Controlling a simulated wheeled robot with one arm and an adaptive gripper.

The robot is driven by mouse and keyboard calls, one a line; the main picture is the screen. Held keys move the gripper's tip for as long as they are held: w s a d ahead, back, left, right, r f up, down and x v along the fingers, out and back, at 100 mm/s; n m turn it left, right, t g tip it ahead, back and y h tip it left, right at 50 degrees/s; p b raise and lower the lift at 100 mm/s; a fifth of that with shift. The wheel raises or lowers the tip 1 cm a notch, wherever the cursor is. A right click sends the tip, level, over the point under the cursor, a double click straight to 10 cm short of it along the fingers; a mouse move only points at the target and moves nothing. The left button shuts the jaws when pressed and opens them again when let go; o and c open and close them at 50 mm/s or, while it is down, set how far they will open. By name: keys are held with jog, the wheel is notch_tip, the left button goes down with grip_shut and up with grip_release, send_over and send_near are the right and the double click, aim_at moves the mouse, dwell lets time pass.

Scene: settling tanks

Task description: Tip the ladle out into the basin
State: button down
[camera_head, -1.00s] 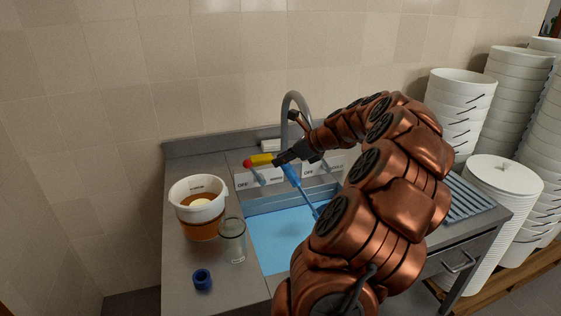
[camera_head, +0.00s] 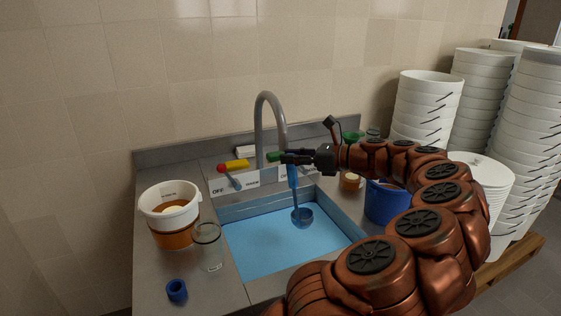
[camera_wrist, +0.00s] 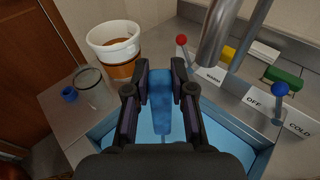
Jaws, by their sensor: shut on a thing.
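The ladle has a blue handle (camera_head: 292,178) and a rounded bowl (camera_head: 303,217) that hangs low in the basin. My gripper (camera_head: 288,158) is shut on the upper handle, above the basin's back part. The ladle hangs nearly upright, with its bowl at the bottom; I cannot tell what the bowl holds. The blue basin (camera_head: 262,254) is sunk in the grey counter. In the wrist view the handle (camera_wrist: 161,105) sits between my fingers (camera_wrist: 161,78), and the bowl is hidden.
A grey tap (camera_head: 258,130) arches close beside my gripper. At left are a white bucket with orange-brown contents (camera_head: 170,212), a clear glass (camera_head: 208,246) and a blue ring (camera_head: 177,290). A blue container (camera_head: 382,202) stands right of the basin. White bucket stacks (camera_head: 427,105) stand further right.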

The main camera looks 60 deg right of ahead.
jog(key=shift+s+d+r+t, duration=0.15)
jog(key=shift+s+t, duration=0.1)
jog(key=shift+s, duration=0.25)
jog(key=shift+s+d+r+t, duration=0.15)
jog(key=shift+s+t, duration=0.1)
jog(key=shift+s, duration=0.25)
notch_tip(320, 180, up, 5)
jog(key=p, duration=0.4)
